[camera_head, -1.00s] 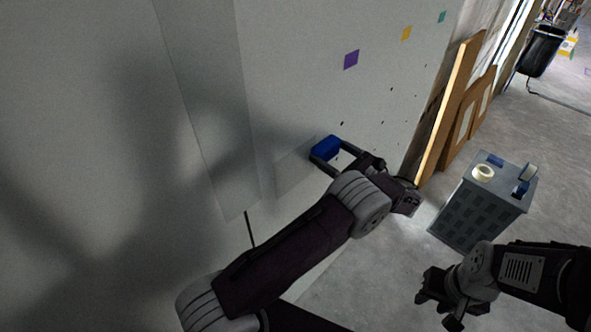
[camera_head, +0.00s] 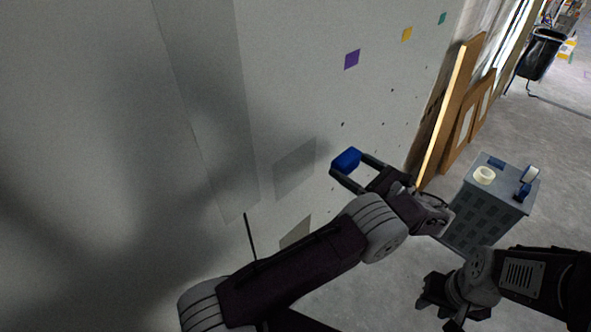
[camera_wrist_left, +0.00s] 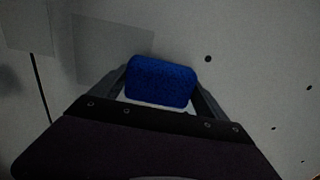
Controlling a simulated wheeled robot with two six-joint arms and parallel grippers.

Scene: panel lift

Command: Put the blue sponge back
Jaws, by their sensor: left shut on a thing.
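The blue sponge (camera_head: 346,160) is held between the fingertips of my left gripper (camera_head: 348,166), in front of the pale wall panel. In the left wrist view the blue sponge (camera_wrist_left: 161,82) fills the space between the two fingers, with a pale strip along its lower edge. My left gripper is shut on it. A grey crate (camera_head: 483,208) stands on the floor at the right. My right gripper (camera_head: 438,304) is low at the right, in front of the crate, and its jaws are too dark to read.
A cream tape roll (camera_head: 484,175) and a blue roll (camera_head: 530,173) are on the crate top. Wooden boards (camera_head: 455,110) lean on the wall behind. Purple (camera_head: 352,59), yellow and teal squares mark the wall. A black bin (camera_head: 541,52) stands far right.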

